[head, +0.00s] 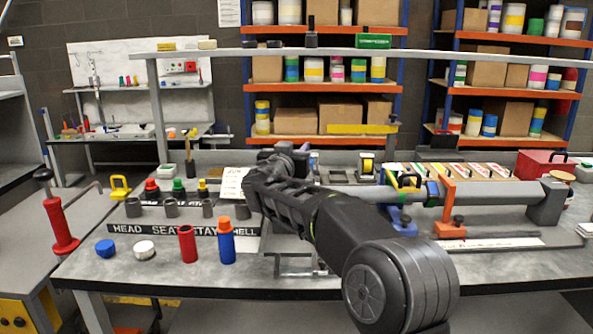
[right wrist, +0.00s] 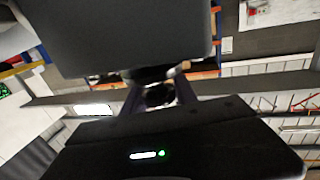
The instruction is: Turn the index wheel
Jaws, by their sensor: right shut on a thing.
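My right arm reaches in from the lower right of the head view, and its gripper (head: 284,156) is over the back middle of the bench, at the left end of the grey frame tube (head: 485,192). The gripper is shut on a dark part, taken as the index wheel, which is mostly hidden by the gripper in the head view. In the right wrist view a dark, purple-edged part (right wrist: 158,97) shows in the gap between the black gripper bodies; its shape is unclear. My left gripper is not in view.
An orange clamp (head: 447,205) and a blue clamp (head: 398,195) hold the tube. A blue bottle with an orange cap (head: 226,240), a red cylinder (head: 187,244) and several grey cups stand left on the bench (head: 110,270).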

